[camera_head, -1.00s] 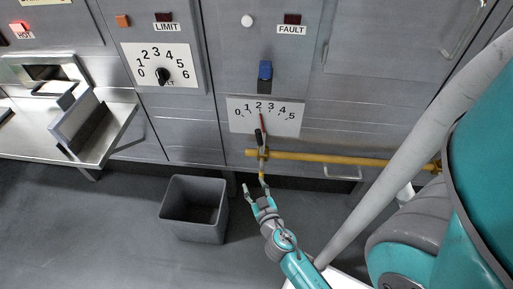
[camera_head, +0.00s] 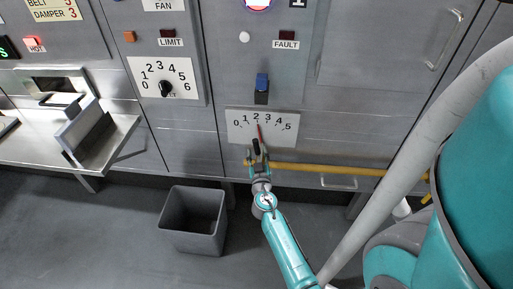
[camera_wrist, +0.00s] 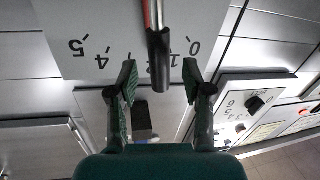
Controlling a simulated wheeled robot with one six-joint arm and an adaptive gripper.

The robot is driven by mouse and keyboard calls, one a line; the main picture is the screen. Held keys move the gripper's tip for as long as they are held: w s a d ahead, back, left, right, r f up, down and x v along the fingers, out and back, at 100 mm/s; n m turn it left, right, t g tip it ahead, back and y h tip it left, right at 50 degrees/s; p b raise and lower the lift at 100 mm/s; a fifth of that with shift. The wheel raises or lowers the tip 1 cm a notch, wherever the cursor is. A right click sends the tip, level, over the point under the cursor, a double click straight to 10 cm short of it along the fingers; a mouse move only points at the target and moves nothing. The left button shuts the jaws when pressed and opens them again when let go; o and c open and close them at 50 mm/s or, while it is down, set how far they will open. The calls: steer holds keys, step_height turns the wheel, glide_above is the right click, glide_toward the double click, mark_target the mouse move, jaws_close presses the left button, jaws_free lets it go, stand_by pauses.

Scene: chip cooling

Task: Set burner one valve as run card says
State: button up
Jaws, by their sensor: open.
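The valve lever is a black handle (camera_head: 256,146) with a red pointer (camera_head: 259,132) in front of a white 0–5 scale plate (camera_head: 285,117). It stands near upright, with the pointer near 2. My gripper (camera_head: 257,160) is at the lever, just below the plate. In the wrist view, which is upside down, my open gripper (camera_wrist: 160,80) has a finger on either side of the black handle (camera_wrist: 159,60). Gaps show on both sides. The lever's foot at the pipe is hidden by my gripper in the head view.
A yellow pipe (camera_head: 325,169) runs right along the panel. A blue-topped switch (camera_head: 262,84) sits above the plate. A 0–6 dial (camera_head: 166,89) and a steel tray (camera_head: 110,135) are to the left. A grey bin (camera_head: 193,222) stands on the floor. A card at upper left is cut off.

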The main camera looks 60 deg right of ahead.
mark_target(257, 149)
steer(key=shift+x, duration=1.85)
jaws_close()
